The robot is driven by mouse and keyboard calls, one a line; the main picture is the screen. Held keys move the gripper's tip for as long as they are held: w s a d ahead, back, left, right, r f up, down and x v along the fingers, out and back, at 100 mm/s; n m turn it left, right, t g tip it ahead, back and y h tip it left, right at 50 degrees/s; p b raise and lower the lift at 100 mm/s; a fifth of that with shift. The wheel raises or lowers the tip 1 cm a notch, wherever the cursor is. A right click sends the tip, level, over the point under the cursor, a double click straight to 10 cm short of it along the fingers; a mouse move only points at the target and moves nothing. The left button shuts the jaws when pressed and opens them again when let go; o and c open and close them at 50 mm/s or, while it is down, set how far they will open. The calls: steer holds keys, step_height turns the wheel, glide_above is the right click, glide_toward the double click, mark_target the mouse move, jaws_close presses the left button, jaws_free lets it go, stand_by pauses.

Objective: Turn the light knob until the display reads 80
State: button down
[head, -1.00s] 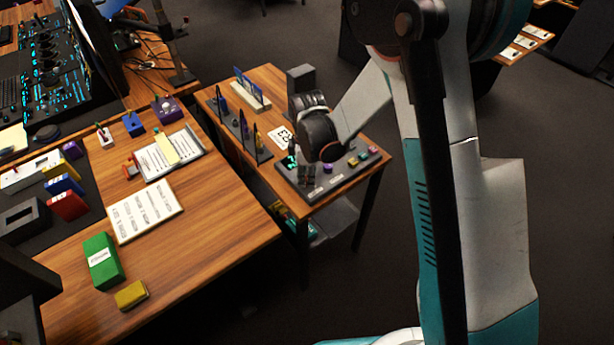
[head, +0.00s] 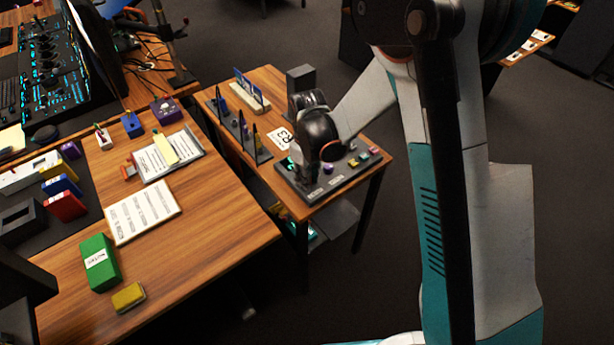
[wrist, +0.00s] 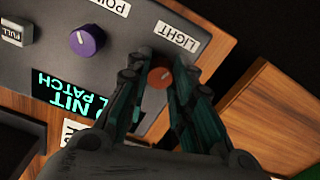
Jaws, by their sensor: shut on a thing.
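The light knob is a small orange-red knob (wrist: 160,77) beside the white "LIGHT" label (wrist: 178,38) on the grey panel. My gripper (wrist: 159,84) is shut on the knob, with one teal-lined finger on each side. The display (wrist: 75,100) shows green text that appears turned around in the wrist view; it is partly cut off, and I cannot make out a number. In the head view, my gripper (head: 304,175) is down at the left end of the panel (head: 345,179) and hides the knob there.
A purple knob (wrist: 87,40) and a "PULL" button (wrist: 17,31) are on the same panel. A dark upright box (head: 300,78) and a rack with blue cards (head: 250,92) stand behind it. The larger desk at left holds a clipboard (head: 190,158) and a green box (head: 100,262).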

stand_by(0.4)
steer(key=c, duration=1.4)
jaws_free()
steer(key=shift+o, duration=0.2)
step_height(320, 180, up, 12)
